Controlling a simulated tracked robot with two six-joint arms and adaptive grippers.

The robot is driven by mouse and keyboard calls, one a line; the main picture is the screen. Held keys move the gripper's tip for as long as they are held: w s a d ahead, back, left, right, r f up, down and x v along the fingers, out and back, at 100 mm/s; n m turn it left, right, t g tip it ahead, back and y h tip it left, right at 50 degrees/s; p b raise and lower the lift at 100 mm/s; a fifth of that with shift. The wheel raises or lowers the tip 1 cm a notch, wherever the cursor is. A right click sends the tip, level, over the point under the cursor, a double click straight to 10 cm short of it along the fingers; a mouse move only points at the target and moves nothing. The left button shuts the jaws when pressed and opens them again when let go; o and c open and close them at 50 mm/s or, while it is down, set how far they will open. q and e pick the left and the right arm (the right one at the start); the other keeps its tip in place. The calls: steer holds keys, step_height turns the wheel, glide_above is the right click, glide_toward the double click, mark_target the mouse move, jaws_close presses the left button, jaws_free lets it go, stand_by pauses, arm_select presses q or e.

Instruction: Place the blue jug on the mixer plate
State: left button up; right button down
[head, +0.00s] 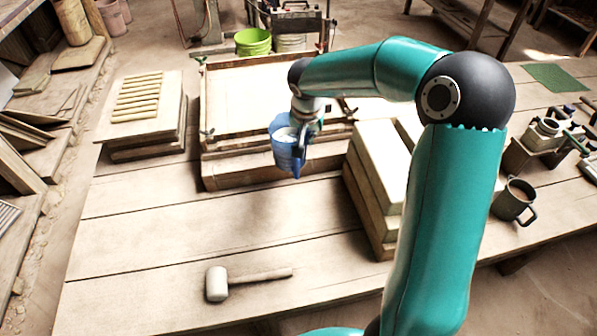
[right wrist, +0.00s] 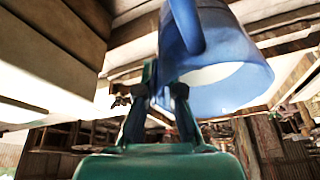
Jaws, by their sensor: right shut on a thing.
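The blue jug (head: 287,150) is in the air in the head view, in front of the wooden framed tray. Something whitish shows at its top. My right gripper (head: 306,136) is shut on the jug, at its right side. In the right wrist view the jug (right wrist: 225,75) fills the upper right, its handle close to the fingers of my right gripper (right wrist: 160,92). The exact grip point is partly hidden. I cannot clearly pick out the mixer plate in either view. My left gripper is not in view.
The wooden framed tray (head: 230,95) stands behind the jug. Stacked pale slabs (head: 378,165) stand to its right, and stacked boards with tan strips (head: 140,105) to its left. A mallet (head: 220,284) lies in front. A dark mug (head: 514,200) and green bucket (head: 253,41) also show.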

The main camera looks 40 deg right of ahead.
step_height(320, 180, down, 14)
steer(key=shift+r, duration=0.2)
steer(key=c, duration=1.3)
jaws_free()
steer(key=shift+r, duration=0.1)
